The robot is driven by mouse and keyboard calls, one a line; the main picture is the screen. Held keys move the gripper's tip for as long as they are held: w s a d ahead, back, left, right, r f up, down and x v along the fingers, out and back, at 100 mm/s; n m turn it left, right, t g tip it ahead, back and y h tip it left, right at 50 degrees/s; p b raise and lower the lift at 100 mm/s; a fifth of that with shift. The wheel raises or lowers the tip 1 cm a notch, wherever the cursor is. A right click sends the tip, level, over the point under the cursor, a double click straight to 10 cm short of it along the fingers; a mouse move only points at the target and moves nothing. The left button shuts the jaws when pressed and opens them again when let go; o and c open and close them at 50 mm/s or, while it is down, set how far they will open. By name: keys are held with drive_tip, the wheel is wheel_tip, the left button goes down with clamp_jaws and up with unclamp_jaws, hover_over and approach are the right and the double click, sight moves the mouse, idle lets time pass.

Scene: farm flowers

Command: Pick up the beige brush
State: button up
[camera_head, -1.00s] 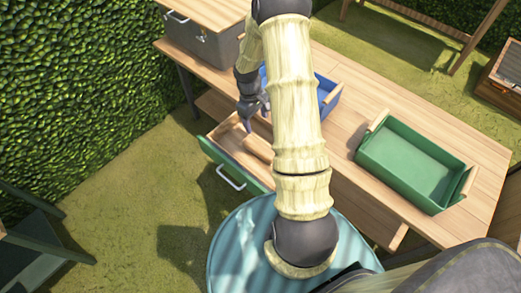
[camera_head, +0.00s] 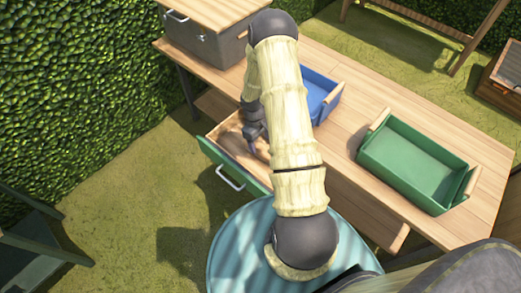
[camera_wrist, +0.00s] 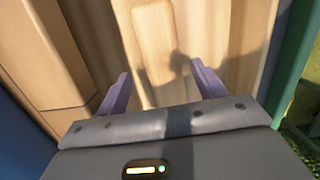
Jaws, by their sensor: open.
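The beige brush shows in the wrist view as a pale wooden, rounded block (camera_wrist: 153,45) lying on the wooden floor of the open drawer. It lies ahead of my gripper, roughly between the lines of its two fingers. My gripper (camera_wrist: 158,90) is open and empty, with its purple fingers spread apart. In the head view my gripper (camera_head: 256,138) is over the open drawer (camera_head: 228,168) with the green front. There my arm hides part of the drawer, and I cannot make out the brush clearly.
A blue tray (camera_head: 330,98) and a green tray (camera_head: 372,165) stand on the wooden table (camera_head: 340,135). A grey box (camera_head: 208,42) stands at the table's far left.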

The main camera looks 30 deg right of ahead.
sight(260, 146)
drive_tip(key=shift+f, duration=0.1)
drive_tip(key=f, duration=0.2)
drive_tip(key=s+f, duration=0.1)
drive_tip(key=f, duration=0.2)
drive_tip(key=shift+b, duration=0.35)
drive_tip(key=shift+c, duration=0.4)
drive_tip(key=c, duration=1)
